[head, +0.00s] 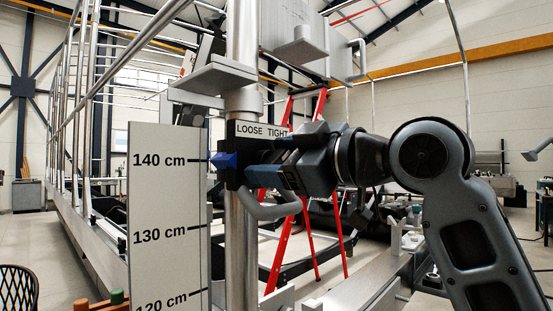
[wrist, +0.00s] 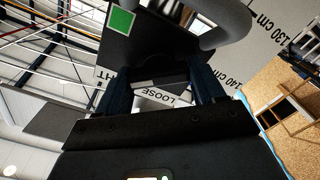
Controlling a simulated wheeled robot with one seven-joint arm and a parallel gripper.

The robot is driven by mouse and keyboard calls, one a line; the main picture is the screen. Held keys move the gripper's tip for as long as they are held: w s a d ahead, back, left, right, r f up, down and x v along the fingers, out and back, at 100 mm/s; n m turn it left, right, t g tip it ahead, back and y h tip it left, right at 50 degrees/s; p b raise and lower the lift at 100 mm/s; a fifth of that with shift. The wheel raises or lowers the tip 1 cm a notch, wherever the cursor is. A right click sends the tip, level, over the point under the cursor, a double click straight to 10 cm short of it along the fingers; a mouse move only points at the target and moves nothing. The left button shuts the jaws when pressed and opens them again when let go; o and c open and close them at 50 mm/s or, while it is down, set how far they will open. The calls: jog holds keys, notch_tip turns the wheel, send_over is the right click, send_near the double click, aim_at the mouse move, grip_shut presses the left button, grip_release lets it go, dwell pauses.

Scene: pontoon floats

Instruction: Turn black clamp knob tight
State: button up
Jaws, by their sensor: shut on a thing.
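The black clamp (head: 238,183) sits around an upright metal pole (head: 240,225), with a "LOOSE TIGHT" label (head: 262,131) on its top edge. My gripper (head: 262,165) reaches in from the right, level with the clamp, and its fingers are shut on the black knob at the clamp's face. The fingers mostly cover the knob in the head view. In the wrist view the two dark fingers (wrist: 160,88) stand either side of the knob, with the word LOOSE showing just past it. How far the knob is turned cannot be told.
A curved grey handle (head: 270,209) juts out below the clamp. A red ladder (head: 283,240) stands behind. A grey bracket (head: 214,78) sits above.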

jog(key=o, duration=1)
jog(key=shift+c, duration=0.2)
jog(key=shift+d, duration=0.1)
jog(key=b+v, duration=0.2)
jog(key=v, duration=0.5)
jog(key=shift+s+d, duration=0.25)
